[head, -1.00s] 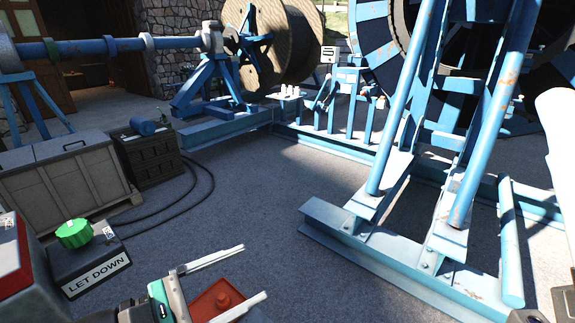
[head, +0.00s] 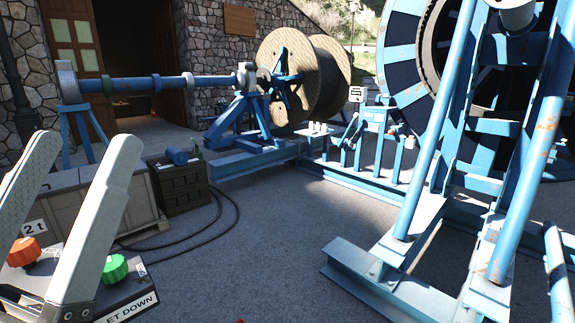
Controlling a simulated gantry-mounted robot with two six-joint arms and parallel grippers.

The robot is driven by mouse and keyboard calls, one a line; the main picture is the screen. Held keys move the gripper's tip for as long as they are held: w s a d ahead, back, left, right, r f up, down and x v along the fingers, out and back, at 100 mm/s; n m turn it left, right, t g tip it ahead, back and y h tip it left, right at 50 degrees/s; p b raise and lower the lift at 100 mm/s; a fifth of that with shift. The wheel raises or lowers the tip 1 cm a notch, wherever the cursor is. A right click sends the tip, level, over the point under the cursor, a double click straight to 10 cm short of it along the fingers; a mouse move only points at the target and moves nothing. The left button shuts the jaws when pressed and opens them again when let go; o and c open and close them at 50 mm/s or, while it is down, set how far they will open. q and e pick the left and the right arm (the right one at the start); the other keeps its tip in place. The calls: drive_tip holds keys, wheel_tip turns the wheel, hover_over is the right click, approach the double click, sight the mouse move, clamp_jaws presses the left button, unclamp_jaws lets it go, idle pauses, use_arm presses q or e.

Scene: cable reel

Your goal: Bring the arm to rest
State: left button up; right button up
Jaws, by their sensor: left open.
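My left gripper (head: 82,150) is large and close to the camera at the left of the head view. Its two long pale fingers point up and stand wide apart, with nothing between them. The fingers hide part of the control boxes and the grey crate behind them. A green knob (head: 113,268) on a box labelled "LET DOWN" (head: 128,304) shows just right of the fingers. An orange-red knob (head: 24,252) shows between the fingers. In the picture neither finger clearly touches a knob. My right gripper is out of view.
A grey crate (head: 147,205) and a dark crate (head: 183,188) stand behind the boxes, with black cable on the floor. A blue steel frame (head: 375,275) fills the right. Wooden reels (head: 290,75) stand at the back. Grey floor (head: 260,265) lies clear in the middle.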

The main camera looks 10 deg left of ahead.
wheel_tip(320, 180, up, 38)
drive_tip(key=p, duration=3.4)
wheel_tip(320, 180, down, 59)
drive_tip(key=b, duration=5.8)
drive_tip(key=shift+b, duration=0.3)
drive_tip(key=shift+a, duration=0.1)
